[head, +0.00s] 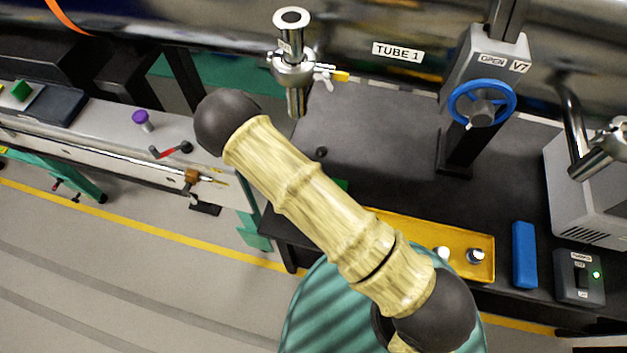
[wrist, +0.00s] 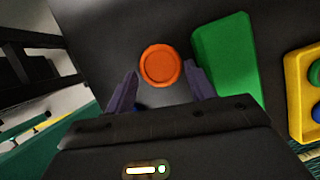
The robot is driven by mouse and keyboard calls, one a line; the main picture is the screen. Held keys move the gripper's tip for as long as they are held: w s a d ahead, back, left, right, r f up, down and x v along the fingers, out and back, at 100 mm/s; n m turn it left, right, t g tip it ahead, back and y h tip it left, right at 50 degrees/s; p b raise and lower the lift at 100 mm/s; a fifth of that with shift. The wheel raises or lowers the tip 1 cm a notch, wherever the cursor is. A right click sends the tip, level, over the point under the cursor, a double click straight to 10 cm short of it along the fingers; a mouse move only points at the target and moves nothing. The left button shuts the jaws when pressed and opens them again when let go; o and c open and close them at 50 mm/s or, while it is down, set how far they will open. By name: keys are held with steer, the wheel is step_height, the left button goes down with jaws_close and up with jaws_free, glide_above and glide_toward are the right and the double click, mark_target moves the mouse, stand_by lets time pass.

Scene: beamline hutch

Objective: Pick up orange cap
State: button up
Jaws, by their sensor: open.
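The orange cap (wrist: 160,65) is a round disc with a raised rim, lying on the dark bench top in the wrist view. My gripper (wrist: 161,84) is open, with one purple finger on each side just short of the cap. The cap shows ahead of and between the fingertips, and I cannot tell how high above it they are. In the head view my arm hides the cap and the gripper.
A green block (wrist: 226,62) lies close to the right finger. A yellow tray (head: 408,227) with small parts stands further right, then a blue block (head: 524,254) and a switch box (head: 578,277). A valve post with a blue handwheel (head: 482,103) rises behind.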

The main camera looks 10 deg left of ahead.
steer(key=shift+f, duration=0.55)
steer(key=shift+w+d, duration=0.1)
steer(key=shift+d, duration=0.05)
steer(key=c, duration=0.6)
steer(key=shift+r, duration=0.1)
steer(key=shift+r, duration=0.5)
steer(key=shift+r+b, duration=0.55)
steer(key=shift+r, duration=0.4)
steer(key=s+a+b, duration=0.1)
steer(key=s, duration=0.4)
steer(key=s+a+b, duration=0.1)
steer(key=s+a, duration=0.1)
steer(key=s, duration=0.4)
steer(key=s+a+b, duration=0.1)
steer(key=s+a, duration=0.1)
steer(key=s, duration=0.4)
steer(key=shift+s+a+r, duration=0.15)
steer(key=shift+a+r, duration=0.05)
